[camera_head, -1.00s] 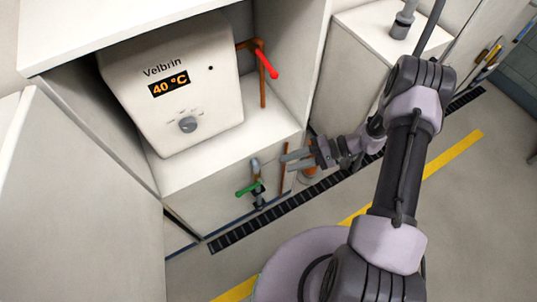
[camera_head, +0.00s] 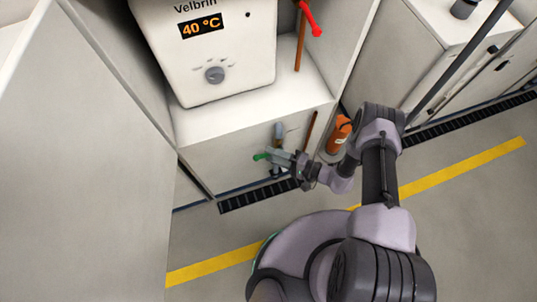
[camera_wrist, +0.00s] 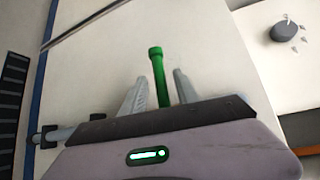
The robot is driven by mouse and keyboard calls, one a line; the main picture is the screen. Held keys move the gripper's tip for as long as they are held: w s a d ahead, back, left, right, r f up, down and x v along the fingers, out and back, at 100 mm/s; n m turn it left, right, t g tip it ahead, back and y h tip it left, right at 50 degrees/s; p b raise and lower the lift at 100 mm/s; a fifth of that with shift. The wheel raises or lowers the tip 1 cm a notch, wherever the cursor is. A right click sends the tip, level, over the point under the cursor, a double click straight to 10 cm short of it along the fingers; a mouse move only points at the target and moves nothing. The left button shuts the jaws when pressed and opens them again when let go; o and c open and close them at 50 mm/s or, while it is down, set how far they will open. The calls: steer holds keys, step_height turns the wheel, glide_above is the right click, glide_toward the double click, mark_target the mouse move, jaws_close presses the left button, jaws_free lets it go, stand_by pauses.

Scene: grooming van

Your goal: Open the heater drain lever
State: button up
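The heater drain lever is green; its end (camera_head: 260,157) shows just left of my gripper (camera_head: 277,157) in the head view, low on the cabinet front under the white heater (camera_head: 240,55). In the wrist view the green lever (camera_wrist: 158,68) stands between the two fingers of my gripper (camera_wrist: 160,80). The fingers are open, with a gap on each side of the lever, and its tip reaches past the fingertips. The lever's base and part of the valve are hidden by my gripper.
A red lever (camera_head: 312,20) on a copper pipe is beside the heater. An orange bottle (camera_head: 339,133) stands right of my gripper. A tall white panel (camera_head: 90,150) is at the left. The floor with a yellow line (camera_head: 445,183) is clear at the right.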

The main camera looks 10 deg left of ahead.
steer(key=shift+x, duration=0.95)
jaws_close()
stand_by(0.7)
